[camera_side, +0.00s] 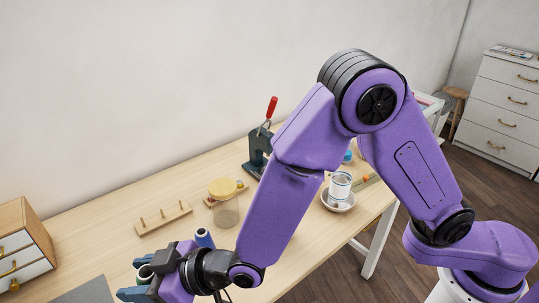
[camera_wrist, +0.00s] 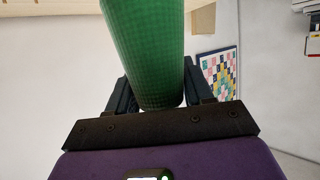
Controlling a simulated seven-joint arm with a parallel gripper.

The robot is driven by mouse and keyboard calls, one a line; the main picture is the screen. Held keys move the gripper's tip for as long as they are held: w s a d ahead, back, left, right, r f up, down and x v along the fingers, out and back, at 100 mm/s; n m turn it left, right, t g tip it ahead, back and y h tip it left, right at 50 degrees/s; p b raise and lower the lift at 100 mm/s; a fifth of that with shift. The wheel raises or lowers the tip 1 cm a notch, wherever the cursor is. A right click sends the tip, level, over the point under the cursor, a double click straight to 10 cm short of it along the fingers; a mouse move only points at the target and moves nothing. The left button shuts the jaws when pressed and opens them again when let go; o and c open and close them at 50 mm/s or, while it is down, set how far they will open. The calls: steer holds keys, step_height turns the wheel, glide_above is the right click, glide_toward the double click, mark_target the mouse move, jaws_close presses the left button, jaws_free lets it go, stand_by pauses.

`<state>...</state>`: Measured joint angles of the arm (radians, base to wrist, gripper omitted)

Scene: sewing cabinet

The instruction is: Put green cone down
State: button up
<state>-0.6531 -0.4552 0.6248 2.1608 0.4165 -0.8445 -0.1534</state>
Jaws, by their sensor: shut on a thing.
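The green cone (camera_wrist: 145,50) fills the upper middle of the wrist view, its textured side between the two dark fingers. My gripper (camera_wrist: 158,92) is shut on it. In the side view my gripper (camera_side: 138,278) is at the lower left, over the front part of the wooden table (camera_side: 105,244). The cone is small and mostly hidden by the fingers there. I cannot tell from these views whether its base touches the table.
A blue spool (camera_side: 204,238) stands close to the right of my gripper. A peg rack (camera_side: 163,219), a yellow-lidded jar (camera_side: 224,207) and a red-handled press (camera_side: 258,150) stand behind. A drawer box (camera_side: 24,245) is at left; a white cup (camera_side: 340,186) is at right.

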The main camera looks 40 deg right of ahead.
steer(key=w+d+m+t+h, duration=0.3)
steer(key=w+d+m+h, duration=0.2)
steer(key=w+d, duration=1.45)
steer(key=w+d+m+h, duration=0.2)
steer(key=d+h, duration=0.1)
steer(key=d, duration=1.1)
steer(key=w+d+m+h, duration=0.3)
steer(key=d, duration=1.1)
steer(key=shift+w+t, duration=0.2)
steer(key=shift+t, duration=0.2)
steer(key=d+m+h, duration=0.1)
steer(key=d, duration=0.3)
steer(key=d+h, duration=0.1)
steer(key=d, duration=0.2)
steer(key=d+m, duration=0.1)
steer(key=d, duration=0.3)
steer(key=shift+s+d+m+g+h, duration=0.3)
steer(key=shift+s+h, duration=0.1)
steer(key=s+d+m+g+h, duration=0.25)
steer(key=s+d, duration=0.45)
steer(key=d, duration=0.5)
steer(key=s+d+m+g+h, duration=0.1)
steer(key=s+d+m+h, duration=0.15)
steer(key=s+d, duration=0.65)
steer(key=s+d+m+g+h, duration=0.2)
steer(key=s+d+m, duration=0.15)
steer(key=d, duration=1.15)
steer(key=shift+n, duration=0.25)
steer(key=shift+w+f, duration=0.1)
steer(key=shift+f, duration=8.85)
